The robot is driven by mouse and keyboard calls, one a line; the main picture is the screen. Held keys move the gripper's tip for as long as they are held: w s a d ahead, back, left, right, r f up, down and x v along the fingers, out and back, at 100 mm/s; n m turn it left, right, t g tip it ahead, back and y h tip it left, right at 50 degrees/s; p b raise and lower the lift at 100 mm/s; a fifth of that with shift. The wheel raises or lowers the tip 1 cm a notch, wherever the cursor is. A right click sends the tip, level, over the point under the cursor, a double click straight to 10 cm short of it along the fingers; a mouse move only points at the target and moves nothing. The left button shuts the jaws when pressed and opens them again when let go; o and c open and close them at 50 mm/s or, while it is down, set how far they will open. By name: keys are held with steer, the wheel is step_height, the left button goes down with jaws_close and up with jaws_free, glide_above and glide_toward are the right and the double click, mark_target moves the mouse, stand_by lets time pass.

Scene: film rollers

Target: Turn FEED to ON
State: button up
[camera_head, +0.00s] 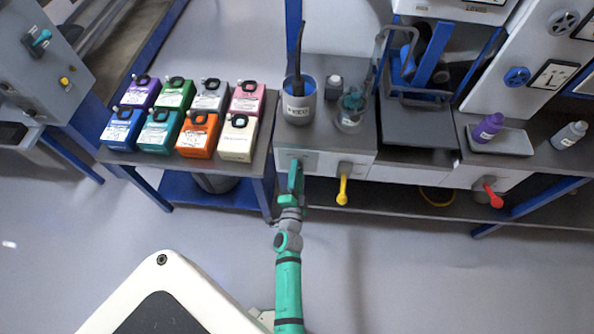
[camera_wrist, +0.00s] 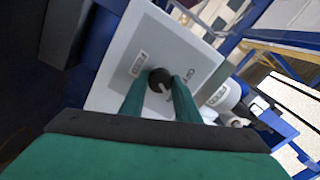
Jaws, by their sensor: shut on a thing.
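A black round knob (camera_wrist: 158,79) sits on a light grey panel (camera_wrist: 112,90) in the wrist view, with a pale mark on its face. My gripper (camera_wrist: 157,84) has its two green fingers around the knob, shut on it. In the head view my gripper (camera_head: 296,178) is at the front panel (camera_head: 312,161) below the grey bench top. The knob is hidden there behind the gripper.
A yellow lever (camera_head: 343,184) hangs just right of my gripper, and a red lever (camera_head: 492,194) is farther right. Several coloured boxes (camera_head: 240,138) stand on the left table. The floor in front is clear.

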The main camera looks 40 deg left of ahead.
steer(key=shift+m, duration=0.4)
steer(key=o, duration=1)
steer(key=shift+o, duration=0.2)
steer(key=v, duration=1.1)
steer(key=shift+w, duration=0.1)
